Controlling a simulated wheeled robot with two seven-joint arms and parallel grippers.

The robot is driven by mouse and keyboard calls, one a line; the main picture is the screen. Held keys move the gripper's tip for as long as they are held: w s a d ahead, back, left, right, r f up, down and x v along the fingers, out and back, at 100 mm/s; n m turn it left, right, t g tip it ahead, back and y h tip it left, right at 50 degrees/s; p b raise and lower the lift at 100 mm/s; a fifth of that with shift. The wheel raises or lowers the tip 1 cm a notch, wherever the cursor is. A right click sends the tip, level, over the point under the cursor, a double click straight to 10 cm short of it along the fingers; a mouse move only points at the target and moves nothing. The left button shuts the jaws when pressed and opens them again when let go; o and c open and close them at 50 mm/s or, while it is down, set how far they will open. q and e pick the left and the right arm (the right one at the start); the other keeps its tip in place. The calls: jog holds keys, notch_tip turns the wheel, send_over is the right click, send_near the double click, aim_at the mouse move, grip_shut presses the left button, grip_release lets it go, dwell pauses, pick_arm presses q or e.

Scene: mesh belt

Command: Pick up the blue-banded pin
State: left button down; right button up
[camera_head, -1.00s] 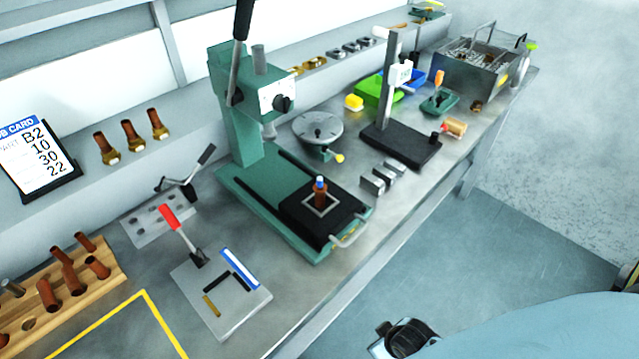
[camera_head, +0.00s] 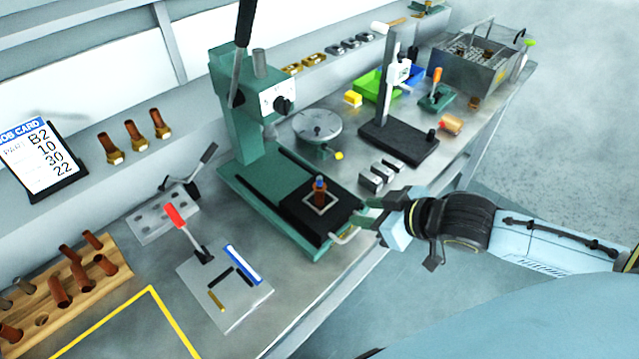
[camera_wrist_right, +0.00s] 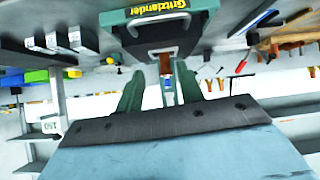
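The blue-banded pin (camera_head: 320,188) is copper-brown with a blue band near its top. It stands upright in the square fixture (camera_head: 335,208) on the black plate of the green press. My right gripper (camera_head: 362,213) is at the front right edge of the press, a short way from the pin and apart from it. In the right wrist view its green fingers (camera_wrist_right: 159,82) are spread, and the pin (camera_wrist_right: 166,68) shows beyond and between them with nothing gripped. My left gripper is not in view.
The green press (camera_head: 240,130) rises behind the pin, with a metal handle (camera_head: 347,237) at its plate's front. Grey blocks (camera_head: 378,175) lie right of it. A red-handled clamp fixture (camera_head: 225,290) and a wooden rack (camera_head: 65,290) are at left.

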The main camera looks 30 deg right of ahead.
aim_at(319, 186)
jog(key=w+r+n+y, duration=0.1)
jog(key=w+r+y, duration=0.15)
jog(key=r, duration=0.25)
jog(key=shift+t, duration=0.3)
jog(key=shift+w+d+b+x, duration=0.1)
jog(key=shift+d+b+x, duration=0.05)
jog(key=shift+x, duration=1.15)
jog(key=shift+w+d+b+x, duration=0.1)
jog(key=shift+b+x, duration=0.05)
jog(key=shift+x, duration=1.1)
jog(key=shift+w+d+b+x, duration=0.1)
jog(key=shift+d+b+x, duration=0.05)
jog(key=shift+x, duration=1.15)
jog(key=shift+a+r+x, duration=0.15)
jog(key=shift+x, duration=1.2)
jog(key=shift+a+r+x, duration=0.15)
jog(key=shift+a+x, duration=0.05)
jog(key=shift+x, duration=1.15)
grip_shut()
